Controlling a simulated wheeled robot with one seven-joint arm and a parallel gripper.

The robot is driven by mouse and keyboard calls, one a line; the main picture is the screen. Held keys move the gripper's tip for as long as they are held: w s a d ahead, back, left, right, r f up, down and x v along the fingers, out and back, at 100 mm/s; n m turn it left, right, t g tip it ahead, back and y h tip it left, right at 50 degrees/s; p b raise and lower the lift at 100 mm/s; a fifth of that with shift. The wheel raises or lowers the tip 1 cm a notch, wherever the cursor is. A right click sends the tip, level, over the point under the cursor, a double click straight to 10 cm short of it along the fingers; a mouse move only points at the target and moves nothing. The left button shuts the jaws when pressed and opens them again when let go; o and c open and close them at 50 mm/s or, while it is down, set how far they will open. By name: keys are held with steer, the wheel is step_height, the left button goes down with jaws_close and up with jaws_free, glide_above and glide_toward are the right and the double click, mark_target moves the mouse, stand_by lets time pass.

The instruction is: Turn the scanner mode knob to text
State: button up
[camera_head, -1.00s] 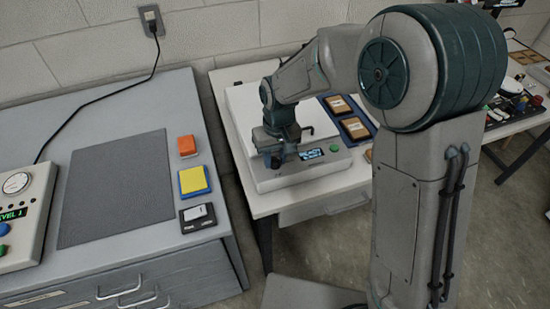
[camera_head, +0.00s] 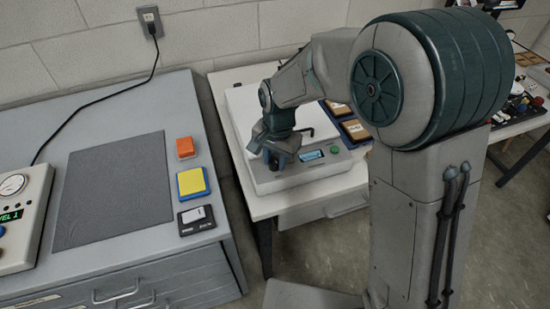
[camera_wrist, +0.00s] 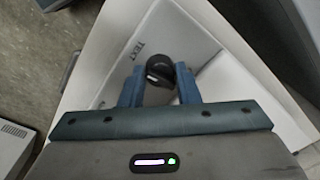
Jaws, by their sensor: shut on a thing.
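The scanner (camera_head: 325,170) is a pale box with a white lid, a small lit display (camera_head: 311,155) and a green button (camera_head: 335,149) on its front. My gripper (camera_head: 277,160) is over the left part of that front panel and hides the knob in the head view. In the wrist view, the round dark mode knob (camera_wrist: 160,68) sits between the two blue fingers of my gripper (camera_wrist: 160,86), which is shut on it. The printed word TEXT (camera_wrist: 131,54) shows on the panel to the upper left of the knob. The knob's exact setting cannot be told.
The scanner stands on a white table (camera_head: 255,206). Brown cards in a blue tray (camera_head: 352,130) lie to its right. A grey cabinet (camera_head: 205,255) at left bears a dark mat (camera_head: 115,190), orange and yellow blocks, and a gauge box (camera_head: 25,225).

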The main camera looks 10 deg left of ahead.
steer(key=shift+m, duration=1)
steer(key=o, duration=1)
steer(key=shift+c, duration=0.2)
step_height(320, 180, up, 14)
steer(key=shift+s+d+p, duration=0.15)
steer(key=shift+d+p, duration=0.25)
steer(key=shift+p, duration=0.05)
steer(key=shift+f, duration=0.1)
